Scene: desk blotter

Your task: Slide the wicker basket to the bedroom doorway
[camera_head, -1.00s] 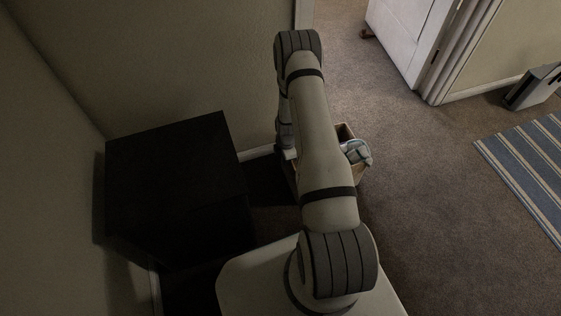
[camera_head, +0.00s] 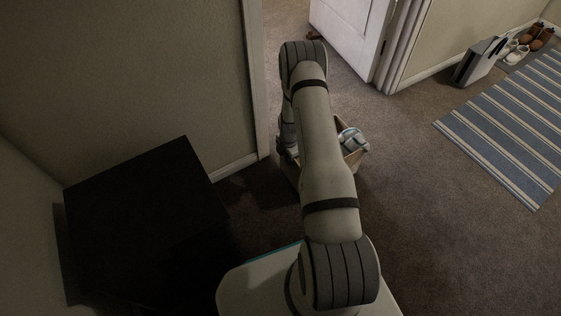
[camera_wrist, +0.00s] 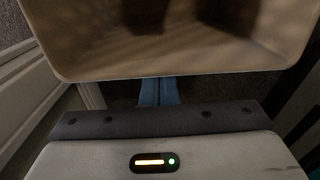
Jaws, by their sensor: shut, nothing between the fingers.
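The wicker basket (camera_head: 356,159) is on the carpet in front of me, mostly hidden behind my arm in the head view. A light blue-grey bundle (camera_head: 353,140) shows at its top right. In the wrist view the tan basket wall and rim (camera_wrist: 165,68) fill the upper part, with dark contents inside. My gripper (camera_wrist: 159,92) is shut and empty, its blue fingers pointing at the near side of the basket. I cannot tell whether they touch it. The doorway, with its left jamb (camera_head: 256,85) and open white door (camera_head: 350,35), lies beyond the basket.
A black cabinet (camera_head: 140,215) stands close on the left by the wall. A blue striped rug (camera_head: 510,130) lies to the right. A grey-white box (camera_head: 480,62) and several shoes (camera_head: 525,45) stand by the right wall. Carpet between basket and rug is clear.

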